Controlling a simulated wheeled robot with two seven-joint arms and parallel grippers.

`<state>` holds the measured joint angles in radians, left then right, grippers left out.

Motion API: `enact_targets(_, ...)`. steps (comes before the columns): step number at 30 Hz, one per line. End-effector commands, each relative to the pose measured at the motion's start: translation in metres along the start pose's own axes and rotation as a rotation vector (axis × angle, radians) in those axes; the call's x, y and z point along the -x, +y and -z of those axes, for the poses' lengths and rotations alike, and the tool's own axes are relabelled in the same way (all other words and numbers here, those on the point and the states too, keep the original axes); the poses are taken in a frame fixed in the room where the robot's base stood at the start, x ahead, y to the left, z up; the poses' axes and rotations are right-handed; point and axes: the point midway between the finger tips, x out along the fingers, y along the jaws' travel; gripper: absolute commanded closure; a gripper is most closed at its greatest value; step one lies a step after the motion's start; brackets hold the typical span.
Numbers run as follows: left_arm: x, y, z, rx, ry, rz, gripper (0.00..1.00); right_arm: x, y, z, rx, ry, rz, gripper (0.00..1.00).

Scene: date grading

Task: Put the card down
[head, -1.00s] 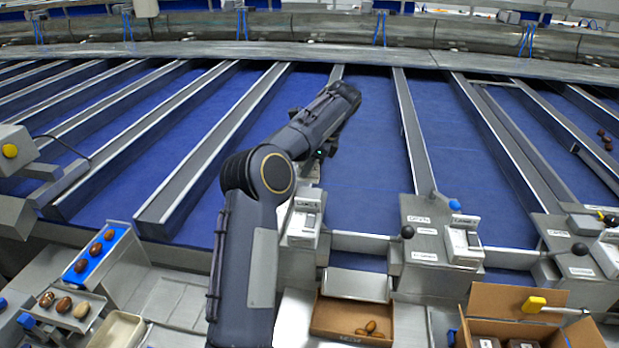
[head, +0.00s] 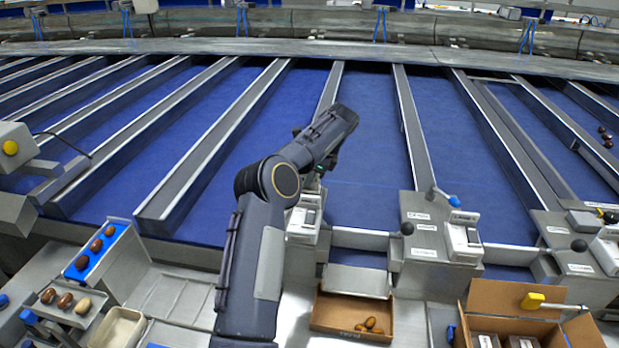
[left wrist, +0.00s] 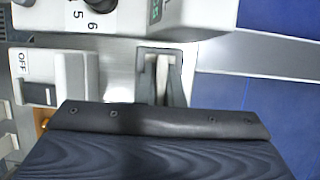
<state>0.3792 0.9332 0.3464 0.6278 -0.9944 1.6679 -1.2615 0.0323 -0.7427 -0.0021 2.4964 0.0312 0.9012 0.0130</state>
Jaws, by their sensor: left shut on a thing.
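My left gripper (left wrist: 162,78) shows in the left wrist view as two dark fingers close together. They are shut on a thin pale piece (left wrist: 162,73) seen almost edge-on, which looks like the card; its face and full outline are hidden. The fingers point toward a grey control panel (left wrist: 115,60) with a dial and a switch marked OFF. In the head view my left arm reaches out over the grey station at the middle; its own forearm mostly hides the gripper, and no card shows there. My right gripper is not in view.
A cardboard box (head: 318,312) with a few dates stands below the station. Another open box (head: 497,296) is at lower right. A blue tray with dates (head: 115,237) lies at left. Grey rails divide blue lanes beyond. A second station (head: 425,240) stands right of my arm.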

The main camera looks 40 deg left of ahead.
Motion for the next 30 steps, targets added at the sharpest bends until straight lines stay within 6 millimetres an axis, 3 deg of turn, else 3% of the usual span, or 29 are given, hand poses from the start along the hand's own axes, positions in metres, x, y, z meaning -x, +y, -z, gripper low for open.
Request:
enact_targets(1, 0.000, 0.000, 0.000, 0.000, 0.000, 0.000, 0.89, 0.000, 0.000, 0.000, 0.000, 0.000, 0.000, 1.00)
enact_targets(5, 0.000, 0.000, 0.000, 0.000, 0.000, 0.000, 0.72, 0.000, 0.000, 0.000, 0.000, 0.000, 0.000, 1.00)
enact_targets(15, 0.003, 0.000, -0.001, 0.001, 0.000, 0.000, 0.71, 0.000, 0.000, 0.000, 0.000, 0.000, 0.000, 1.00)
enact_targets(25, 0.058, 0.000, 0.000, 0.001, 0.000, 0.004, 0.71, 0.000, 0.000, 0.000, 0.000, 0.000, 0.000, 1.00)
enact_targets(30, 0.072, -0.001, -0.001, 0.000, -0.001, 0.001, 0.71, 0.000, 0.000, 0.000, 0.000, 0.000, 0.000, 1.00)
